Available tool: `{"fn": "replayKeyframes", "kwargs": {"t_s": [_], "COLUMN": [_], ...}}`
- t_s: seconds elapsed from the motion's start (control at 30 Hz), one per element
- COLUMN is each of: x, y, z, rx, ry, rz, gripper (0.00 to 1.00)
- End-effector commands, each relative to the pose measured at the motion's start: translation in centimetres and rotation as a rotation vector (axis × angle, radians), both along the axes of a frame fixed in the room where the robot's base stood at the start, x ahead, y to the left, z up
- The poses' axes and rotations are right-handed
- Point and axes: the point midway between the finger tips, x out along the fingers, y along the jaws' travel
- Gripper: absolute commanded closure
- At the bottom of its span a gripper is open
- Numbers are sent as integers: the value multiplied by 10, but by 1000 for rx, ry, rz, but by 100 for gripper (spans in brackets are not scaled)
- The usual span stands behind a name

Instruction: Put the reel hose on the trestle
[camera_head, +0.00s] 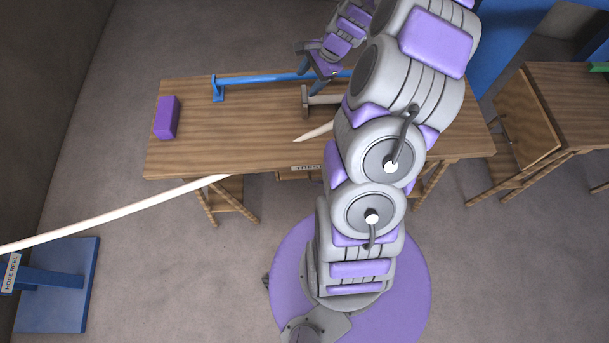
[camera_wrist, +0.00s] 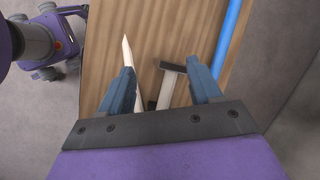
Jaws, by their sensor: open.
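The white reel hose (camera_head: 110,215) runs from the left edge to the front edge of the wooden trestle (camera_head: 190,158), where it drops from sight. A white tapered length (camera_head: 315,132) shows on the trestle top and passes behind my arm. It also shows in the wrist view (camera_wrist: 128,60). A grey T-shaped piece (camera_head: 306,101) lies near it, also in the wrist view (camera_wrist: 173,67); whether they join is hidden. My gripper (camera_head: 309,68) is open above the trestle. In the wrist view, the white length and T-piece show between its fingers (camera_wrist: 160,68).
A blue rail (camera_head: 262,79) runs along the trestle's back, and a purple block (camera_head: 166,117) stands at its left end. A blue base labelled hose reel (camera_head: 60,308) stands on the floor at left. Another wooden table (camera_head: 575,95) is at right. The trestle's left top is mostly clear.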

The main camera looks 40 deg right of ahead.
Motion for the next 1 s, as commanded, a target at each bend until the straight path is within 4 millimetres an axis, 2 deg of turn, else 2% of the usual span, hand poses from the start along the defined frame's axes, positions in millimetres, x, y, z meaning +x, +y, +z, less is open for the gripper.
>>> {"fn": "replayKeyframes", "kwargs": {"t_s": [0.03, 0.2, 0.37, 0.5, 0.73, 0.9, 1.0], "x": [-2, -25, -63, -107, -188, -247, -274], "y": [29, 104, 159, 196, 235, 245, 244], "z": [18, 62, 95, 116, 138, 144, 146], "rx": [-17, -74, -129, -177, -264, -317, -334], "ry": [-9, -29, -38, -33, -10, 15, 31], "rz": [99, 412, 690, 919, 1263, 1476, 1568], "gripper": [36, 36, 36, 36, 36, 36, 36]}}
